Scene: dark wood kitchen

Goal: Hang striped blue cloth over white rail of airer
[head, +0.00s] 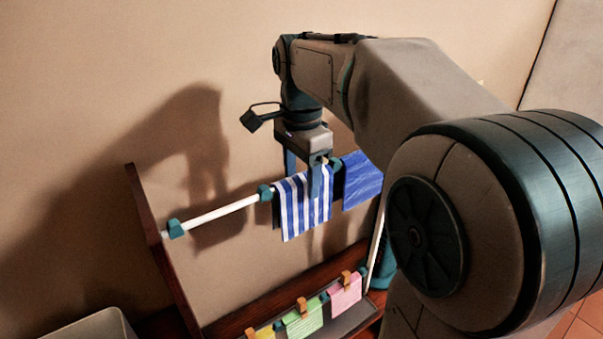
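The striped blue and white cloth (293,212) hangs over the white rail (225,209) of the airer, between two teal collars. Its front part hangs down in stripes, and a dark strip shows behind its left edge. My gripper (302,184) points down at the cloth from above. One finger is in front of the stripes and the other is at the upper left, its tip hidden behind the cloth. The fingers stand apart, so my gripper looks open around the rail and the cloth's top.
A plain blue cloth (363,180) hangs just right of the striped one. Teal collars (175,228) sit along the rail. A dark wood side panel (160,245) stands at left. Below, pink (345,294), green (304,322) and yellow cloths hang by clips. A pale bin (90,325) is bottom left.

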